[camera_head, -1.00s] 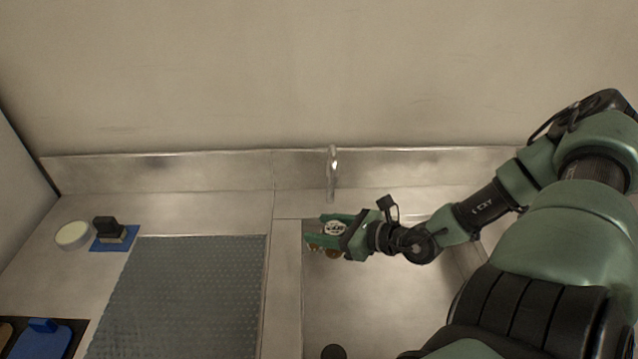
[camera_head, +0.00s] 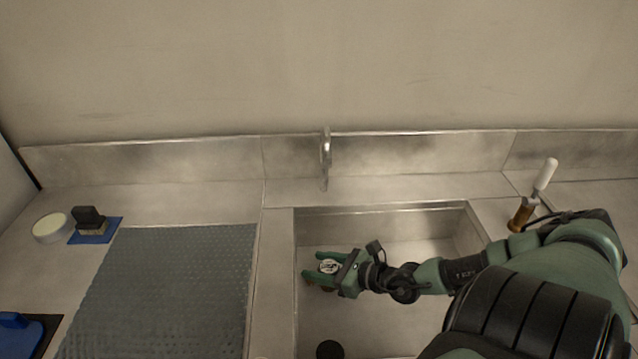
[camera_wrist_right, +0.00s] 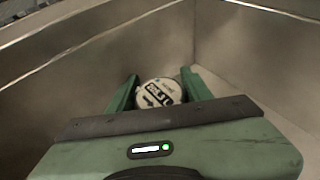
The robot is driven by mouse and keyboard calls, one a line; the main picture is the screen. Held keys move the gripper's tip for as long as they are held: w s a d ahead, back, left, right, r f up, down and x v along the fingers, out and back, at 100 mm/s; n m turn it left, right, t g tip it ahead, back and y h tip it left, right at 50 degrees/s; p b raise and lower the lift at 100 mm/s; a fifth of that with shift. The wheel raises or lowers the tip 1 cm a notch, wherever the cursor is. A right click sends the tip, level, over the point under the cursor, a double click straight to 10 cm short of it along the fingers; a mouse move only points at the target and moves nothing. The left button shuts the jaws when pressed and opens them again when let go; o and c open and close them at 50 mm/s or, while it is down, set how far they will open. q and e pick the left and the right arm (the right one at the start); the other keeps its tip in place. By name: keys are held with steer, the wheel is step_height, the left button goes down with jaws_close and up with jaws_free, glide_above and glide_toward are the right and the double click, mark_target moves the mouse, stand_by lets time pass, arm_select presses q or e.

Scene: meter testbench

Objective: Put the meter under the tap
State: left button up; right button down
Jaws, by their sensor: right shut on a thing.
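The meter (camera_head: 328,267) has a round white dial face with dark markings. It is held between the green fingers of my right gripper (camera_head: 322,270), inside the left part of the sink basin. In the right wrist view the dial of the meter (camera_wrist_right: 160,93) faces up between the two fingers, near the basin walls. Its lower body is mostly hidden. The tap (camera_head: 326,160) is a metal spout at the back edge of the sink. The meter is in front of and below the spout. My left gripper is out of view.
The sink basin (camera_head: 390,222) has raised walls around the gripper. A ribbed grey mat (camera_head: 165,285) lies to the left. A white-and-amber handled tool (camera_head: 535,195) stands at the right.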

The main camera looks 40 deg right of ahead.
steer(key=shift+f, duration=0.15)
steer(key=shift+f, duration=0.15)
steer(key=c, duration=0.6)
jaws_free()
steer(key=shift+c, duration=0.2)
steer(key=shift+r, duration=0.2)
steer(key=shift+s+d, duration=0.1)
steer(key=shift+s, duration=0.25)
steer(key=p+v, duration=0.2)
steer(key=v, duration=0.9)
steer(key=shift+p, duration=0.35)
